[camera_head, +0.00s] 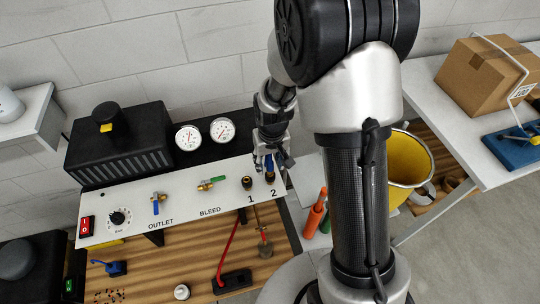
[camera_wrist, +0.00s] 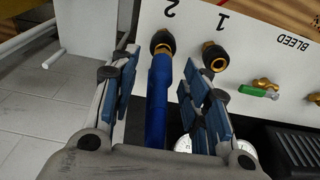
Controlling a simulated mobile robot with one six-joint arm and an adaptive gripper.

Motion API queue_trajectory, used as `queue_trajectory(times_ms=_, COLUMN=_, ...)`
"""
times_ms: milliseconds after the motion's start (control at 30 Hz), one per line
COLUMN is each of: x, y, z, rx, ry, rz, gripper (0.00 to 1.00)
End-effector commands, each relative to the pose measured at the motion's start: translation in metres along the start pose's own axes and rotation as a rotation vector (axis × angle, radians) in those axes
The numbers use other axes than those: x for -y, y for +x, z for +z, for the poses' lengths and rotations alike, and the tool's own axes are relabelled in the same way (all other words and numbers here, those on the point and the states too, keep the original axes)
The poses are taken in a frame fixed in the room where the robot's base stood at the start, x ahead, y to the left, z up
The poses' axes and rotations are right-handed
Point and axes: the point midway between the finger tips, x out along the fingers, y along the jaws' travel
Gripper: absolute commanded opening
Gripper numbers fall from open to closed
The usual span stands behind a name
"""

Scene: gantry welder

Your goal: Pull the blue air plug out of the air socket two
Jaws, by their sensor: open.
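The blue air plug (camera_wrist: 158,92) sits in air socket two (camera_wrist: 163,42), a dark and brass fitting below the printed 2 on the white panel. My gripper (camera_wrist: 165,85) is open, with its blue-padded fingers on either side of the plug. In the wrist view gaps show between the plug and both fingers. In the head view my gripper (camera_head: 270,160) is over the panel's right end, and a little blue of the plug (camera_head: 269,164) shows below it. Socket one (camera_wrist: 214,55) is empty, just beside my right-hand finger.
The green-handled bleed valve (camera_head: 212,182) and blue-handled outlet valve (camera_head: 157,202) stand on the white panel (camera_head: 185,217). Two gauges (camera_head: 188,137) and a black ribbed unit (camera_head: 118,148) are behind. A yellow bucket (camera_head: 405,160) is at the right, beyond my arm.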

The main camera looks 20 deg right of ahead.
Motion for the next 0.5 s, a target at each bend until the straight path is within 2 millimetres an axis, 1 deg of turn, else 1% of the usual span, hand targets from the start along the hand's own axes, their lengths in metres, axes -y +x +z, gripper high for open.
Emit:
queue_trajectory(times_ms=33, x=0.0, y=0.0049, z=0.0004, rx=0.001, ry=0.0, rz=0.0, gripper=0.43)
queue_trajectory(times_ms=100, x=0.0, y=0.0075, z=0.0002, rx=0.001, ry=0.0, rz=0.0, gripper=0.43)
queue_trajectory(times_ms=400, x=0.0, y=0.0087, z=-0.0001, rx=0.0, ry=0.0, rz=0.0, gripper=0.43)
queue_trajectory(times_ms=500, x=0.0, y=0.0087, z=0.0, rx=0.0, ry=0.0, rz=0.0, gripper=0.37)
